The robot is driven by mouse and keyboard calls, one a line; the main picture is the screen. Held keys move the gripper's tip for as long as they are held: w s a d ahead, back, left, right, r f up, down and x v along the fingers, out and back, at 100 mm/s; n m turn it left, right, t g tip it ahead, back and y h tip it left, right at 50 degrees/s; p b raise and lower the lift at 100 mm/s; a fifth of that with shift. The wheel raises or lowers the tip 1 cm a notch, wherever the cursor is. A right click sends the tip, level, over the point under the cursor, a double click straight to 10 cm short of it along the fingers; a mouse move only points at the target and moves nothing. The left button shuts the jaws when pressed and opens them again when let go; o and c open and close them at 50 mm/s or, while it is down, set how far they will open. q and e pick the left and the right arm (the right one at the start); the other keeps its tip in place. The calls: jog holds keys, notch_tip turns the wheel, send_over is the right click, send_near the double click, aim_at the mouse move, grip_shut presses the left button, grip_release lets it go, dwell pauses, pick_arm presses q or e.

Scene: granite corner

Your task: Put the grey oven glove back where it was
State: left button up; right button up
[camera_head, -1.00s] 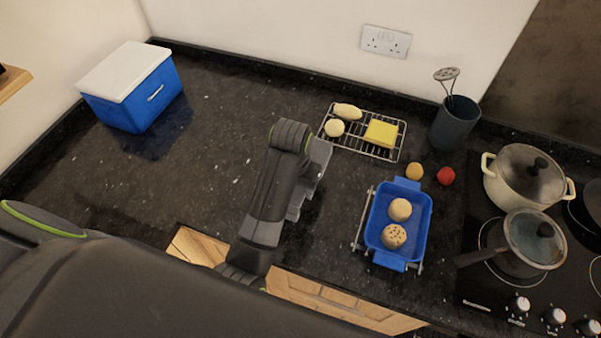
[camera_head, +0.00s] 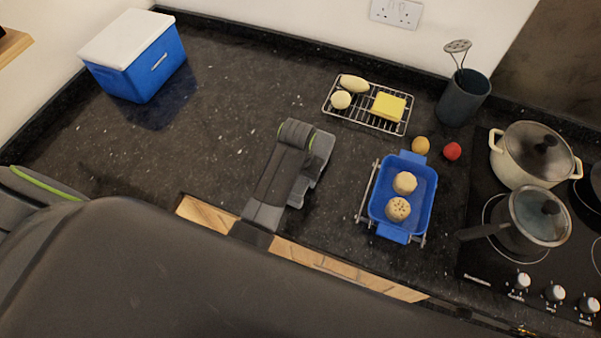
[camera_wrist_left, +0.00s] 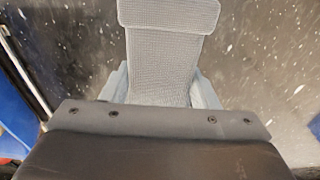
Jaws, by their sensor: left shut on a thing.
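The grey oven glove (camera_wrist_left: 168,60) shows in the left wrist view as a pale, waffle-textured cloth with a smooth band across its far end. My left gripper (camera_wrist_left: 160,88) is shut on it, with one finger at each side of the cloth. In the head view my left gripper (camera_head: 308,180) is over the dark counter, left of the blue dish, and mostly under my own wrist. I cannot make out the glove there, nor tell its height above the counter. My right gripper is not in view.
A blue dish (camera_head: 432,205) with two round items stands on a rack to the right. Behind are a wire rack (camera_head: 362,117) with food and a utensil pot (camera_head: 463,98). Pans (camera_head: 535,155) stand on the hob. The counter (camera_head: 235,110) is clear toward the cooler (camera_head: 140,60).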

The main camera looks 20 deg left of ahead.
pick_arm(q)
jog(key=o, duration=1.7)
jog(key=shift+r, duration=0.1)
jog(key=shift+r+p, duration=0.55)
jog(key=shift+r, duration=3.9)
